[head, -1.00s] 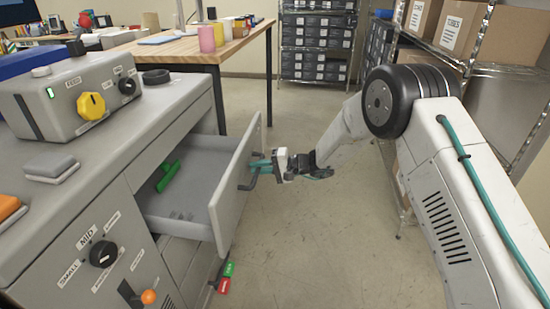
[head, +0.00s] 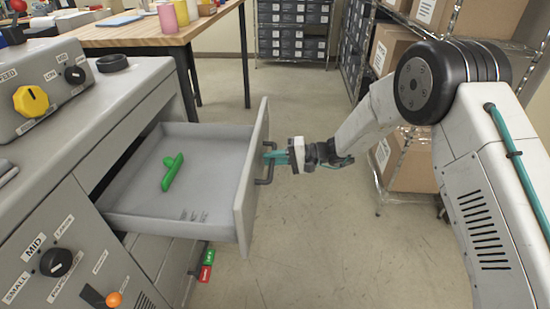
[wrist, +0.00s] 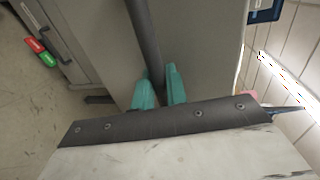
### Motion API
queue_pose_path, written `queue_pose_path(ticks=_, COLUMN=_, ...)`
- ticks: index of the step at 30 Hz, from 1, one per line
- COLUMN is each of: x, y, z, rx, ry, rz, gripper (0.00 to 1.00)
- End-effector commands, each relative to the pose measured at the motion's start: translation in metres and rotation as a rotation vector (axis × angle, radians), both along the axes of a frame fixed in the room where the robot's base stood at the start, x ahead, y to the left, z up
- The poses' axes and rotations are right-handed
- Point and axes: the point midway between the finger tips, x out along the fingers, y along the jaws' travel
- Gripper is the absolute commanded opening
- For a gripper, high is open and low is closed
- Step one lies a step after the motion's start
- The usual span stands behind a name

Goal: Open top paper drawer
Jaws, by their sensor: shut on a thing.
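The top paper drawer (head: 200,221) is pulled well out of the grey cabinet in the head view. A green tool-like object (head: 172,172) lies on its floor. The drawer's dark bar handle (head: 262,181) is on its front face; it also shows in the wrist view (wrist: 142,40). My gripper (head: 270,157) is at this handle, with its teal fingers on either side of the bar. In the wrist view the two teal fingertips (wrist: 160,88) are shut on the handle. Part of the handle is hidden by the fingers.
Below the drawer are red and green tags (head: 206,265) on the lower cabinet. A wooden table (head: 150,35) stands behind. A shelf rack with boxes (head: 405,155) is to the right, near my arm. The floor in front of the drawer is clear.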

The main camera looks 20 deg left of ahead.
Motion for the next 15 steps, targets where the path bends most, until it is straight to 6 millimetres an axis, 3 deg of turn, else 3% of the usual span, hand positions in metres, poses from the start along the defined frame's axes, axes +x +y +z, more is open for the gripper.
queue_pose_path(ticks=3, x=-0.0003, y=-0.0006, z=-0.0006, rx=-0.001, ry=0.001, rz=0.001, gripper=0.0)
queue_pose_path(ticks=4, x=-0.0001, y=-0.0008, z=-0.0007, rx=-0.001, ry=0.001, rz=0.001, gripper=0.2)
queue_pose_path(ticks=6, x=0.0001, y=-0.0009, z=-0.0005, rx=-0.001, ry=0.001, rz=0.0, gripper=0.32)
queue_pose_path(ticks=15, x=0.0015, y=-0.0034, z=0.0003, rx=0.0, ry=0.001, rz=-0.002, gripper=0.32)
